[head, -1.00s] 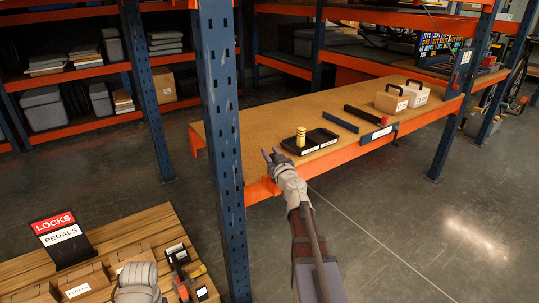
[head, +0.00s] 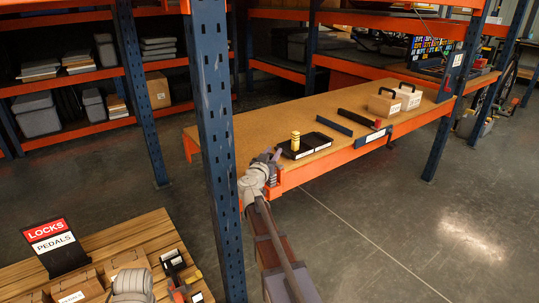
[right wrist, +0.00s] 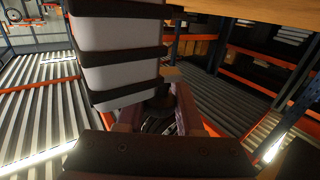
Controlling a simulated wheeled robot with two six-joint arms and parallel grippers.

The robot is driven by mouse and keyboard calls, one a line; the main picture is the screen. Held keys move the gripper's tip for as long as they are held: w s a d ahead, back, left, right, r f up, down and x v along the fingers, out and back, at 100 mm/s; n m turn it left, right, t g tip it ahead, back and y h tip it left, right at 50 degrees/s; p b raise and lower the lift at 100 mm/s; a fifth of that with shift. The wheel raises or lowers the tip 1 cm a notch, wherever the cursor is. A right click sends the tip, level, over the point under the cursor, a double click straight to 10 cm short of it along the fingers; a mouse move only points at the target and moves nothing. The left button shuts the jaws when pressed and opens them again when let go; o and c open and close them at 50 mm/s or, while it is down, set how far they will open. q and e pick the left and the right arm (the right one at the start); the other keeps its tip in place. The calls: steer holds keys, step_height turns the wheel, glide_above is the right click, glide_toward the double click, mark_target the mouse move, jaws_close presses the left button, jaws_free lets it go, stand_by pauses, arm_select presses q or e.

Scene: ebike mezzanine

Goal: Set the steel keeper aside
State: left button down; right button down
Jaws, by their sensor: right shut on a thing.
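My right gripper (head: 271,154) is at the near left corner of the orange-edged bench (head: 240,128), close beside the blue upright. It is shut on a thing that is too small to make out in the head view. In the right wrist view a dark thing (right wrist: 158,108) shows between the two fingers. I cannot tell whether it is the steel keeper, and no other thing is clearly the keeper.
The blue upright (head: 216,120) stands close left of my right wrist. On the bench are a black tray (head: 317,141), a yellow-and-black cylinder (head: 295,140), dark bars (head: 333,125) and handled boxes (head: 384,105). A pallet (head: 100,240) with boxes and a LOCKS/PEDALS sign (head: 49,238) is lower left.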

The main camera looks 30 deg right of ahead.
steer(key=shift+s+d+m+g+h, duration=0.1)
steer(key=shift+d+m+g+h, duration=0.35)
steer(key=shift+m+g+h, duration=0.55)
steer(key=shift+s+d+m+g+h, duration=0.1)
steer(key=shift+d+m+g+h, duration=0.35)
steer(key=shift+m+g, duration=0.65)
steer(key=shift+n+g, duration=0.3)
steer(key=c, duration=0.5)
jaws_free()
steer(key=shift+c, duration=0.2)
steer(key=shift+v, duration=3.85)
